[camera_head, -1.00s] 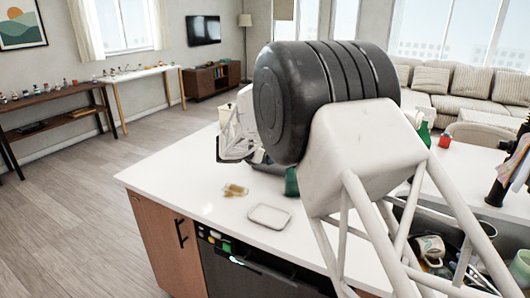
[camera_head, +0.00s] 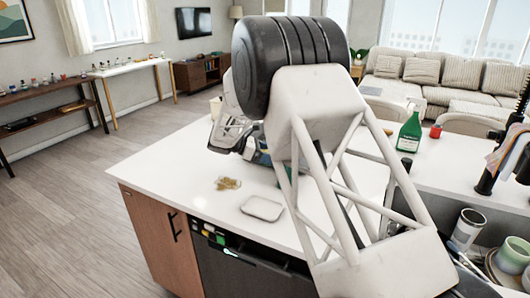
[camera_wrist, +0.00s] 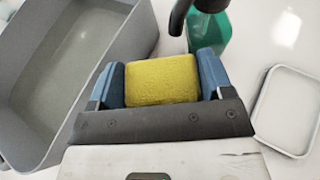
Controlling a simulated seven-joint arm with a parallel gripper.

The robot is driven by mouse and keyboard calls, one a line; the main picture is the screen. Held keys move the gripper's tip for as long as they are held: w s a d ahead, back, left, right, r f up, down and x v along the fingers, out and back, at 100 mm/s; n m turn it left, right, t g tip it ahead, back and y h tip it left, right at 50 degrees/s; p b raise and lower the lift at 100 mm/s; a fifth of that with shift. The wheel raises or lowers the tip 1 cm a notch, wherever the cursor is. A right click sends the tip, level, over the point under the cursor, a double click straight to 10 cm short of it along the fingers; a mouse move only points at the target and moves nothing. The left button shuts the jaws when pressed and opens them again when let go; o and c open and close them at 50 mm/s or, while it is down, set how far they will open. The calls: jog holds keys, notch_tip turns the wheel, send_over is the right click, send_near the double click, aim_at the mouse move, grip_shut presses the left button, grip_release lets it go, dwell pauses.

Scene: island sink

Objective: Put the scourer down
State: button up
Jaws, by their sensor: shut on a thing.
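The yellow scourer (camera_wrist: 160,85) is between the blue fingers of my gripper (camera_wrist: 163,72) in the wrist view. My gripper is shut on it, with a finger on each side. In the head view my arm hides the scourer and most of the gripper. In the wrist view the scourer shows above the white counter, between a grey open container on the left and a shallow white tray on the right. I cannot tell how high it is held.
The grey container (camera_wrist: 133,28) has raised walls. A green bottle with a black top (camera_wrist: 208,33) stands just beyond the fingers. The white tray (camera_head: 262,208) and a small yellowish item (camera_head: 227,183) lie on the counter (camera_head: 170,165). Another green bottle (camera_head: 409,135) stands further right.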

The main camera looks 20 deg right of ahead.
aim_at(267, 180)
jog(key=shift+s+f+m+g+y, duration=0.25)
jog(key=shift+s+m+g, duration=0.35)
jog(key=shift+m+g, duration=0.45)
jog(key=shift+g, duration=0.25)
jog(key=shift+f, duration=0.1)
jog(key=shift+f, duration=3.2)
jog(key=shift+f, duration=0.6)
jog(key=o, duration=0.9)
jog(key=shift+a, duration=0.15)
jog(key=shift+v, duration=3.75)
